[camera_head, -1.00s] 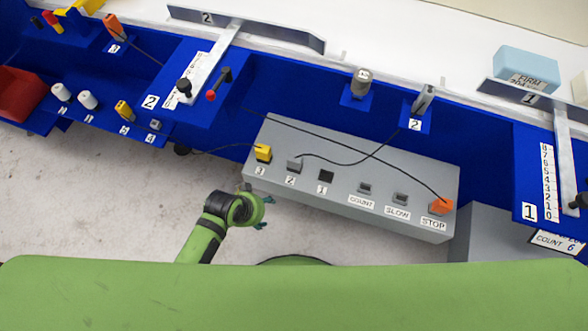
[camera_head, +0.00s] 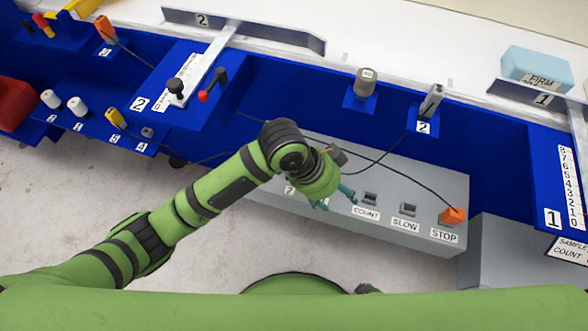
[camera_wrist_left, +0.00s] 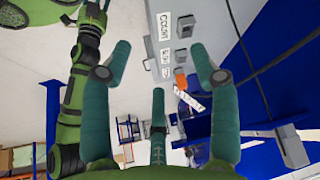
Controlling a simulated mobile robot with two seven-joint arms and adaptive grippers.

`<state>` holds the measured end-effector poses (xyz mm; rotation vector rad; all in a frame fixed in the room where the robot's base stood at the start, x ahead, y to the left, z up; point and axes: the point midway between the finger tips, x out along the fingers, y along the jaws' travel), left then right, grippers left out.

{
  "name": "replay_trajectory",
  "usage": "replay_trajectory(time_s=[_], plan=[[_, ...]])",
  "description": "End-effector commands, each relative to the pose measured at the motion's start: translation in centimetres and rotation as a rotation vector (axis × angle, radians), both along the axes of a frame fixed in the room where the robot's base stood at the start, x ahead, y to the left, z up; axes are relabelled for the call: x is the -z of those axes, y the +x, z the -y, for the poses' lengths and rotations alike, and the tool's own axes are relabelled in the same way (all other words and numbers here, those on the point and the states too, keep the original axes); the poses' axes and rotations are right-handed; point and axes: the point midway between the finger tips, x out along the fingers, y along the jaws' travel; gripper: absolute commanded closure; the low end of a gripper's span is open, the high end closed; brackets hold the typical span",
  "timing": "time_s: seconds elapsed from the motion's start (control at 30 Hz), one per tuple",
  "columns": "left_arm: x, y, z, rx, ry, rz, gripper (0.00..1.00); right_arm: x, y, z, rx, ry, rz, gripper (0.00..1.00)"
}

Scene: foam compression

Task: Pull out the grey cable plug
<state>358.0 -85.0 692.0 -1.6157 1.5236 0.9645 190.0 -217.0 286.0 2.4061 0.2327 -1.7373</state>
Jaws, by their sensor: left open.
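My left gripper (camera_head: 336,198) is over the box front, beside the COUNT switch (camera_head: 370,199). Its teal fingers are spread with nothing between them in the left wrist view (camera_wrist_left: 160,60).
An orange plug (camera_head: 453,216) sits above the STOP label, with the SLOW switch (camera_head: 408,209) to its left. A blue bench wall (camera_head: 310,105) stands behind the box. A lower grey block (camera_head: 515,250) is at right. Open floor (camera_head: 70,210) lies in front.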

Motion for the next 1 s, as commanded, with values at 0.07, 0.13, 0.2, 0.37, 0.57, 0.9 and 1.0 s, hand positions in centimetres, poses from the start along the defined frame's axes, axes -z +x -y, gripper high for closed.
replay_trajectory(time_s=[0.07,0.13,0.2,0.37,0.57,0.9,1.0], plan=[[0.1,1.4,-0.2,0.125,0.087,0.035,0.39,0.0,0.0,0.0,0.0,0.0,0.0,0.6],[0.4,2.6,-1.0,0.218,0.171,0.049,0.39,0.0,0.0,0.0,0.0,0.0,-0.001,0.6],[0.5,4.1,-2.4,0.282,0.254,0.059,0.39,0.0,0.0,0.0,0.0,0.0,-0.001,0.6],[0.0,7.6,-5.9,0.349,0.404,0.065,0.39,0.0,0.0,0.0,0.0,0.0,-0.001,0.6],[-0.9,10.0,-8.3,0.364,0.487,0.063,0.39,0.0,0.0,0.0,0.0,0.0,-0.001,0.6],[-1.0,10.1,-8.5,0.364,0.493,0.062,0.39,0.0,0.0,0.0,0.0,0.0,-0.001,0.6],[-0.9,10.1,-8.5,0.364,0.493,0.062,0.39,0.1,0.1,0.0,0.0,0.001,0.003,0.6]])
